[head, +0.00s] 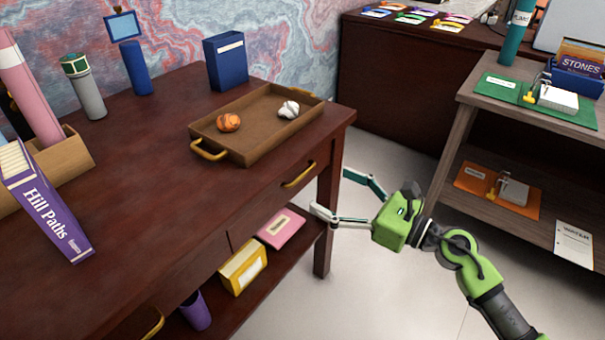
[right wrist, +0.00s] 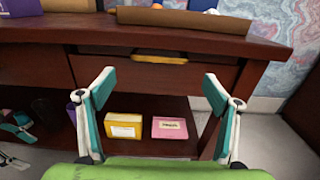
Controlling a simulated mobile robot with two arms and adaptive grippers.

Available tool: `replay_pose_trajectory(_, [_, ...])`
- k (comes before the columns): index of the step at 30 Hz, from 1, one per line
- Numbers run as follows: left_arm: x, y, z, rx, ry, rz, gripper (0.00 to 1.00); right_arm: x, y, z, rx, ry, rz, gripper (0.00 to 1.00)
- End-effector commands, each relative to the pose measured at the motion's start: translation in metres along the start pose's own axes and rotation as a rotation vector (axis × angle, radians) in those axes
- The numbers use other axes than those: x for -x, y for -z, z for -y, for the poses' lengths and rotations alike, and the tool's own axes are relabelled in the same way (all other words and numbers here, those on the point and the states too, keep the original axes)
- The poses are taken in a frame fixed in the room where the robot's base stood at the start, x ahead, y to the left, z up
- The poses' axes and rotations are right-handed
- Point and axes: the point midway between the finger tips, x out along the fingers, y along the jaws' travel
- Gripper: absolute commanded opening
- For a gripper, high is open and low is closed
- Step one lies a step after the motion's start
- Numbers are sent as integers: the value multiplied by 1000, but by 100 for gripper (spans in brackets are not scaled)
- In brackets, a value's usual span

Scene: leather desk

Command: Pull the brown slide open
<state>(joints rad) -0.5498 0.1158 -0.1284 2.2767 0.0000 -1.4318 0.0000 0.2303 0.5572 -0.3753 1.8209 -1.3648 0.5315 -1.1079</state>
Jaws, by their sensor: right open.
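The brown slide is the dark wooden drawer front (head: 268,200) under the desk's right end, and it looks shut. Its gold handle (head: 299,175) shows in the head view. The right wrist view faces the drawer front (right wrist: 205,77) with its handle (right wrist: 159,57) near the top middle. My right gripper (head: 332,192) is open and empty, off to the right of the handle and apart from it. In the right wrist view its two teal fingers (right wrist: 158,85) frame the handle. Teal and white parts at that view's left edge may be my left gripper, cut off and unclear.
A brown tray (head: 198,130) with two small objects sits on the desk above the drawer. A yellow box (head: 243,268) and a pink book (head: 281,228) lie on the shelf below. Another gold handle (head: 154,324) is at front left. A grey-topped shelf (head: 470,97) stands at right.

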Motion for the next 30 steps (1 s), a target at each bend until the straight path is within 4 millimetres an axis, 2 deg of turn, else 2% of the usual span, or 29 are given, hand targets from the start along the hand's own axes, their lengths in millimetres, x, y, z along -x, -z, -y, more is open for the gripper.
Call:
replay_pose_trajectory(1, [-3, -1, 0, 0, -1, 4, 55, -13, -4, 0, -1, -1, 5, 83])
replay_pose_trajectory(6, [-12, -2, -1, -1, -2, 7, 55, -48, -2, 0, -2, 0, 3, 83])
replay_pose_trajectory(12, [-16, -3, -1, -1, -2, 9, 55, -77, -1, 0, -4, 1, 3, 83])
replay_pose_trajectory(18, [-16, -3, -1, -1, -2, 9, 55, -87, 0, 0, -3, 1, 1, 83])
replay_pose_trajectory(25, [-16, -3, -1, -1, -2, 9, 55, -88, 0, 0, -4, 1, 1, 83])
replay_pose_trajectory(26, [-16, -3, -1, -1, -2, 9, 55, -88, 0, 0, -4, 1, 1, 80])
replay_pose_trajectory(30, [-16, -3, -1, 0, -2, 9, 55, -87, 0, 0, -4, 1, 1, 44])
